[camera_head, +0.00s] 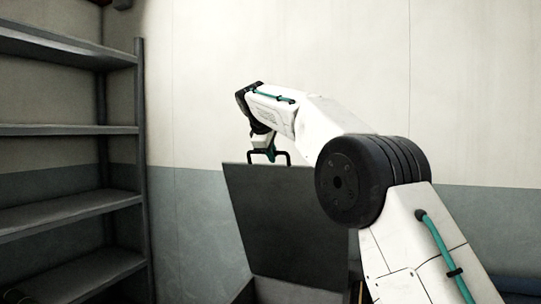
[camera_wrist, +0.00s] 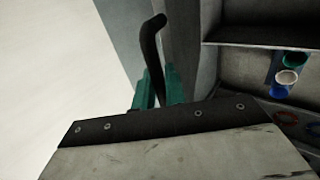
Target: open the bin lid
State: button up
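The bin lid (camera_head: 287,222) is a dark grey panel standing steeply raised above the bin (camera_head: 285,293), whose upper part shows at the bottom of the head view. A black handle (camera_head: 284,154) sits on the lid's top edge. My gripper (camera_head: 269,154) is at this handle, with its teal fingers on it. In the wrist view my gripper (camera_wrist: 158,88) has a teal finger on each side of the black handle bar (camera_wrist: 152,45) and appears shut on it.
A grey shelf rack (camera_head: 70,130) stands at the left, its visible shelves mostly bare. The wall (camera_head: 210,100) is behind the lid. In the wrist view, blue and green cup-like items (camera_wrist: 287,76) and red rings (camera_wrist: 285,117) show at the right.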

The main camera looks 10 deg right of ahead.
jog(key=o, duration=0.3)
jog(key=shift+a, duration=0.25)
jog(key=shift+o, duration=0.2)
jog(key=shift+d, duration=0.15)
